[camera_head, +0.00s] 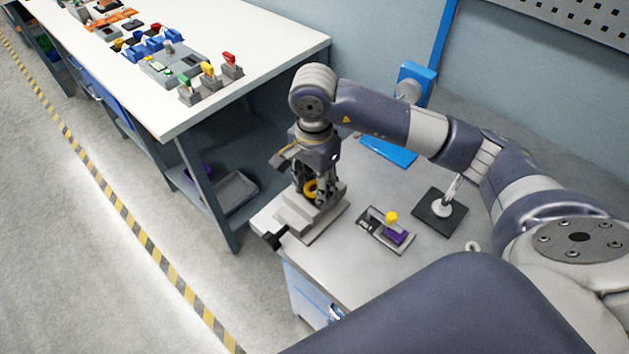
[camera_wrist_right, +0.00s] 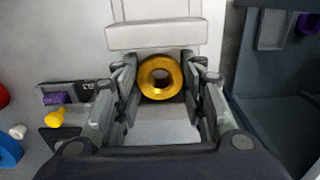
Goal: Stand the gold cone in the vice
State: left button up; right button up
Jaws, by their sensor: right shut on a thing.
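The gold cone (camera_head: 311,187) is between the fingers of my right gripper (camera_head: 312,197). In the right wrist view the cone (camera_wrist_right: 160,78) shows from above as a gold ring with a dark hole, with a finger on each side. My right gripper is shut on it. The grey vice (camera_head: 309,221) stands at the left corner of the workbench, directly below the gripper. In the right wrist view its pale jaw (camera_wrist_right: 155,34) lies just beyond the cone. The cone's lower end is hidden, so I cannot tell whether it touches the vice. My left gripper is not in view.
A small tray (camera_head: 372,238) with a purple block (camera_head: 396,237) and a yellow piece (camera_head: 391,216) lies right of the vice. A black square plate (camera_head: 433,222) lies farther right. A blue flat piece (camera_head: 388,152) is behind. A white table (camera_head: 255,50) stands at the upper left.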

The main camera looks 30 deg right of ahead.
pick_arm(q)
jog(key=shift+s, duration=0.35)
pick_arm(e)
jog(key=shift+f, duration=0.15)
jog(key=shift+f+b, duration=0.2)
jog(key=shift+b, duration=0.1)
jog(key=o, duration=1.1)
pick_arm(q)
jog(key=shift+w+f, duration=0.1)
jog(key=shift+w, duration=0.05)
pick_arm(e)
jog(key=shift+r, duration=0.15)
